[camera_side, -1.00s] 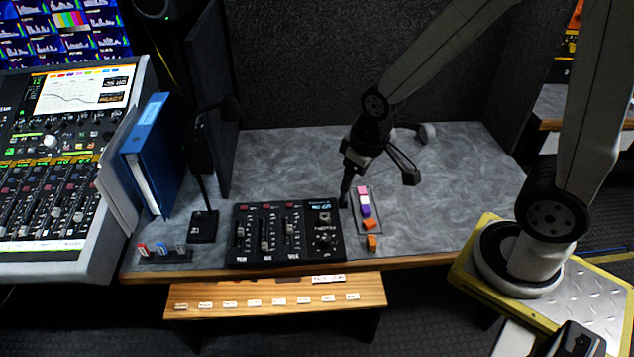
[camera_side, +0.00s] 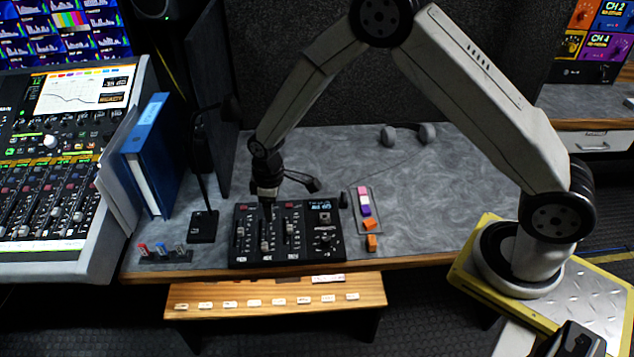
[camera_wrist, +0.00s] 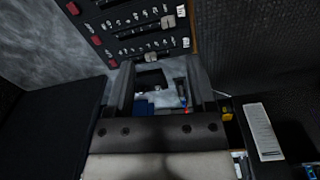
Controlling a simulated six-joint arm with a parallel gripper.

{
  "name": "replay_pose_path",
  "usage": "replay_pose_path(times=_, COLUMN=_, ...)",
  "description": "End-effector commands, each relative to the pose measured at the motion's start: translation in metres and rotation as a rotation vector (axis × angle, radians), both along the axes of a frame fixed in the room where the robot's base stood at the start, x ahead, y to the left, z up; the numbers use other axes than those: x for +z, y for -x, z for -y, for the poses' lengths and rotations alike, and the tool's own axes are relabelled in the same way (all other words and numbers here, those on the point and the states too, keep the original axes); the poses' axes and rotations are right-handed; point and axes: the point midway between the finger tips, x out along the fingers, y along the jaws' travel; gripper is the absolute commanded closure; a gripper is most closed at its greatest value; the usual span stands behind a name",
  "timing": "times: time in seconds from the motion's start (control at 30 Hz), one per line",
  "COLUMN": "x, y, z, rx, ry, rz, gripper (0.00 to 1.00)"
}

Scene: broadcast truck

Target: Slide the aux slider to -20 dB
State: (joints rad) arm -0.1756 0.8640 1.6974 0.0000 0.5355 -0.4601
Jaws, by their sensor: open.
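The small black mixer (camera_side: 328,248) lies at the front of the desk with three vertical sliders. Their caps are the left cap (camera_side: 240,232), the middle cap (camera_side: 264,246), which sits lowest, and the right cap (camera_side: 290,229). The labels are too small to read surely, so I cannot confirm which is aux. My gripper (camera_side: 268,210) points down over the upper part of the middle slider's track; I cannot tell its exact height. In the wrist view my gripper (camera_wrist: 161,76) is open with nothing visible held, and part of the mixer (camera_wrist: 135,22) shows past its fingers.
A black microphone base (camera_side: 202,227) stands left of the mixer. A tray of coloured blocks (camera_side: 378,212) and an orange block (camera_side: 372,243) are to the right. Headphones (camera_side: 425,133) lie at the back. A wooden shelf with labels (camera_side: 230,292) is in front. The right of the desk is clear.

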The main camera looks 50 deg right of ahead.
Motion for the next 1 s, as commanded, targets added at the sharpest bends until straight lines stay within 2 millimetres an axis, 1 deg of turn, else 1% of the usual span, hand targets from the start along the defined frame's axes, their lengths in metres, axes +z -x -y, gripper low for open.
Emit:
replay_pose_path(times=0.03, x=-0.012, y=-0.004, z=-0.005, rx=0.026, ry=0.002, rz=-0.011, gripper=0.29)
replay_pose_path(times=0.1, x=-0.025, y=-0.009, z=-0.011, rx=0.062, ry=0.005, rz=-0.021, gripper=0.29)
replay_pose_path(times=0.2, x=-0.040, y=-0.014, z=-0.018, rx=0.104, ry=0.008, rz=-0.031, gripper=0.29)
replay_pose_path(times=0.3, x=-0.051, y=-0.017, z=-0.022, rx=0.132, ry=0.010, rz=-0.040, gripper=0.29)
replay_pose_path(times=0.43, x=-0.057, y=-0.019, z=-0.024, rx=0.149, ry=0.011, rz=-0.044, gripper=0.29)
replay_pose_path(times=0.77, x=-0.061, y=-0.020, z=-0.025, rx=0.151, ry=0.011, rz=-0.044, gripper=0.29)
replay_pose_path(times=0.87, x=-0.066, y=-0.020, z=-0.025, rx=0.150, ry=0.011, rz=-0.044, gripper=0.29)
replay_pose_path(times=1.0, x=-0.078, y=-0.019, z=-0.025, rx=0.150, ry=0.011, rz=-0.044, gripper=0.29)
